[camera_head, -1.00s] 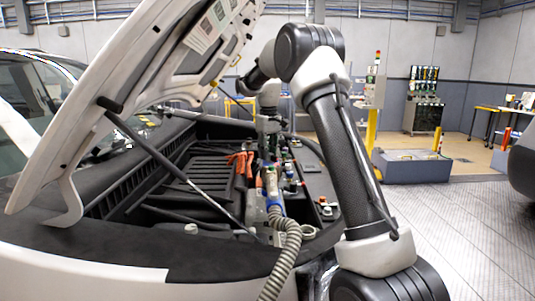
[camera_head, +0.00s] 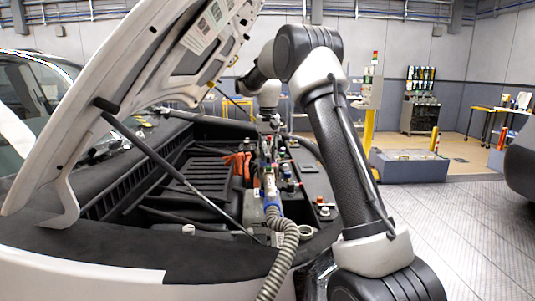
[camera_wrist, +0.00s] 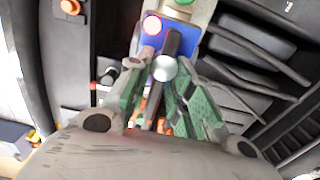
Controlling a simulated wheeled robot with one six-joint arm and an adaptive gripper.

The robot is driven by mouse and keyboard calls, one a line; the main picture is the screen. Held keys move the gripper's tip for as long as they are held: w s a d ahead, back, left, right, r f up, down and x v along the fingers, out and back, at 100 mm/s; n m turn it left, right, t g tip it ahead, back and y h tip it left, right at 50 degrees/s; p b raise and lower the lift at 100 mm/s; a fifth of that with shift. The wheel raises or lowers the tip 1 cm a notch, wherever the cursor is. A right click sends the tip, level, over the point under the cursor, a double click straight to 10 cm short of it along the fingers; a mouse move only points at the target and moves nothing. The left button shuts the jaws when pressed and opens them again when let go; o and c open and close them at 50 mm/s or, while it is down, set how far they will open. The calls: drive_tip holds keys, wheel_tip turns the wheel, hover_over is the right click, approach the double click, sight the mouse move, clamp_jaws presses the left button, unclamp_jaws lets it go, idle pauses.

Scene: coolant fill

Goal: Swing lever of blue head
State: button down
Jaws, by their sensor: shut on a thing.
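The blue head (camera_wrist: 154,36) shows in the wrist view as a blue block with a red-white round spot and a pale body behind it. A dark lever (camera_wrist: 172,42) with a shiny silver round end stands out from it toward me. My gripper (camera_wrist: 161,78), with green-lined fingers, is shut on the lever, one finger on each side of its end. Part of the lever's contact with the fingers is hard to make out. In the head view a blue part (camera_head: 272,209) sits at the top of the ribbed grey hose; my gripper is small and unclear there.
The ribbed hose (camera_head: 283,245) runs down over the car's front edge. The raised hood (camera_head: 110,110) and its prop rod (camera_head: 170,165) stand at the left. Orange cables (camera_head: 240,162) and several coloured caps crowd the engine bay. Open floor lies to the right.

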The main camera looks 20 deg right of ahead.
sight(268, 153)
idle(0.3)
drive_tip(key=c, duration=1.4)
unclamp_jaws()
drive_tip(key=shift+r, duration=0.1)
wheel_tip(268, 153, up, 12)
drive_tip(key=shift+f, duration=0.1)
